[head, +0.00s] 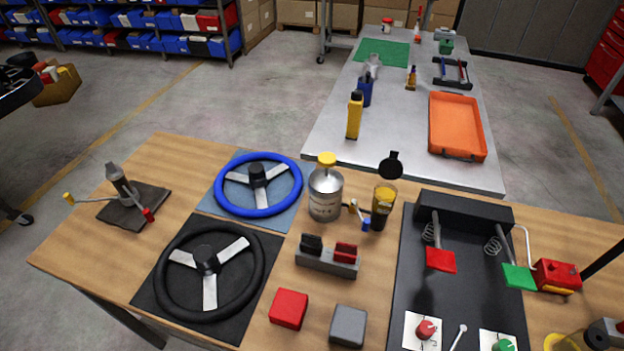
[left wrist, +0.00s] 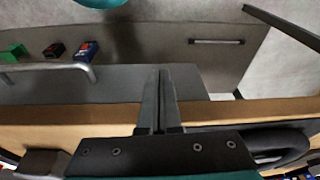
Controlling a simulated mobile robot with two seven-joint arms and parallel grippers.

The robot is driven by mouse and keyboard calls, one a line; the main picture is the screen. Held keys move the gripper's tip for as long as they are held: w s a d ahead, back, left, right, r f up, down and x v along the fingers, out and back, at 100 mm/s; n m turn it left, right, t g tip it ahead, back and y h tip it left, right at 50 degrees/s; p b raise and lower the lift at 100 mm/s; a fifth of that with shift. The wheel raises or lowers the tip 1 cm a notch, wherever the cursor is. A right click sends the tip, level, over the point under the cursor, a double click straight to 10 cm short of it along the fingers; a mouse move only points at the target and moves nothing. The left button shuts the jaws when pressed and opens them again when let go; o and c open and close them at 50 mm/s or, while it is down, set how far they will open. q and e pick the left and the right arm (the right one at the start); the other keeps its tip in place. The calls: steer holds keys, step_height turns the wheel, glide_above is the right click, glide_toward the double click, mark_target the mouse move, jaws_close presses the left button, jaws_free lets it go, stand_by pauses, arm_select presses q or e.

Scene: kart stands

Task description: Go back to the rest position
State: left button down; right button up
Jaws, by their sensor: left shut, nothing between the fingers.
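My left gripper (left wrist: 162,72) shows in the left wrist view, with its two dark fingers together and nothing between them. A wooden edge (left wrist: 240,112) and a grey surface lie behind the fingers. A black curved rim (left wrist: 285,138) lies at the lower right of that view; I cannot tell how far it is from the gripper. Neither gripper shows in the head view. My right gripper is not in view.
In the head view, a wooden table holds a blue steering wheel (head: 258,184), a black steering wheel (head: 208,270), a metal can (head: 325,194) and a black pedal board (head: 458,208). A grey table (head: 335,148) with an orange tray (head: 457,126) stands behind.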

arm_select(q)
steer(key=s+a+f+b, duration=0.1)
steer(key=s+f+b, duration=0.3)
steer(key=f, duration=0.6)
steer(key=s+a+f+g+b, duration=0.1)
steer(key=s+f+b, duration=0.3)
steer(key=s+f, duration=0.3)
steer(key=s+a+f+b, duration=0.1)
steer(key=s+f+b, duration=0.3)
steer(key=f, duration=1)
steer(key=shift+s+f+g, duration=0.25)
steer(key=shift+s+g, duration=0.05)
steer(key=shift+s, duration=0.75)
steer(key=shift+s, duration=0.1)
